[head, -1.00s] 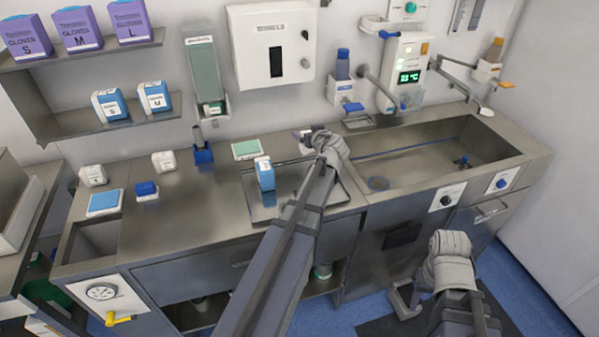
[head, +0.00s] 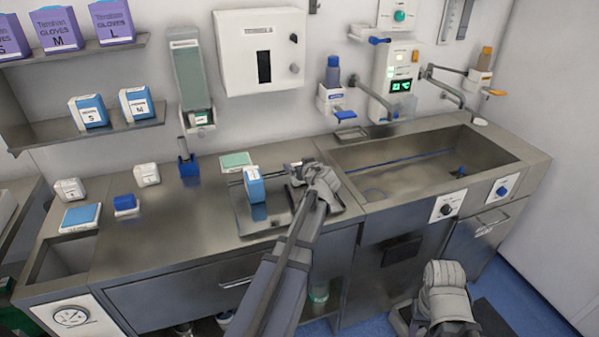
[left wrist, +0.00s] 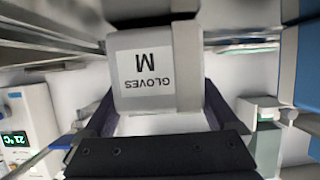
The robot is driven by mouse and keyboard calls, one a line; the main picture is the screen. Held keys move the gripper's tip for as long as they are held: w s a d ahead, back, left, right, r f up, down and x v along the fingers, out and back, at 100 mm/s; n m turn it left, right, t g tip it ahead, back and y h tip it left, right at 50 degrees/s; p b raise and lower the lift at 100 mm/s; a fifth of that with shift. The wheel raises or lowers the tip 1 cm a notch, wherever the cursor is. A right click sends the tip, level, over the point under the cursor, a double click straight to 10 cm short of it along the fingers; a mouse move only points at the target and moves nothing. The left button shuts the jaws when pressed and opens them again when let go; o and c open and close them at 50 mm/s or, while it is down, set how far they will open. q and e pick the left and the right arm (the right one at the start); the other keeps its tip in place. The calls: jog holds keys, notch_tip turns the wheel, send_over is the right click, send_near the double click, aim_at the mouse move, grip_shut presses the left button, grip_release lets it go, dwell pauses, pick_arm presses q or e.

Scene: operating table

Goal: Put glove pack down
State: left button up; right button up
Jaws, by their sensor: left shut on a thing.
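My left gripper (head: 300,174) is at the right part of a dark metal tray (head: 244,224) on the steel counter. In the left wrist view its dark fingers (left wrist: 157,112) are shut on a grey-white glove pack (left wrist: 187,62), whose label reads GLOVES M upside down. In the head view the held pack is mostly hidden by my gripper and wrist, and I cannot tell whether it touches the tray. A blue and white pack (head: 254,187) stands upright on the tray, left of my left gripper. My right arm shows at the lower right, its fingertips out of sight.
A sink (head: 420,160) lies right of the tray. A green pad (head: 235,160) and a blue-based dispenser (head: 188,167) are behind and left. Blue packs (head: 137,104) and purple glove packs (head: 112,22) stand on the shelves.

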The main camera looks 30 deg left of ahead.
pick_arm(q)
jog(key=shift+f, duration=0.2)
jog(key=o, duration=1)
jog(key=shift+r, duration=0.25)
jog(key=p+v, duration=0.4)
jog(key=v, duration=0.6)
jog(key=shift+s+r, duration=0.15)
jog(key=shift+p+v, duration=0.45)
jog(key=shift+v, duration=0.4)
